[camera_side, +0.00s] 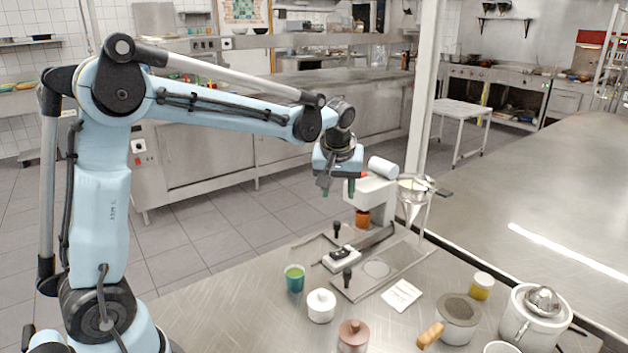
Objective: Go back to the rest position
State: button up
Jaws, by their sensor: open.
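My gripper (337,190) hangs from the end of my blue arm, pointing down. It is open, with nothing visible between its fingers. It is well above the metal worktop (225,315), in front of a white machine (370,192) and higher than the tray (400,262). The fingers are small in this view.
On the worktop stand a green cup (294,278), a white lidded jar (321,305), a brown lidded jar (353,336), a grey-topped pot (459,318) and a white pot (530,315). A white post (424,100) rises behind. The worktop's left part is clear.

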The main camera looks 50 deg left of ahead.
jog(key=s+d+m+t+h, duration=0.1)
jog(key=s+d+m, duration=0.3)
jog(key=s, duration=0.5)
jog(key=s+d+f+m+t+h, duration=0.1)
jog(key=s+d+m+t+h, duration=0.1)
jog(key=s+d+m, duration=0.3)
jog(key=s, duration=0.3)
jog(key=shift+s+d+t, duration=0.35)
jog(key=shift+t, duration=0.05)
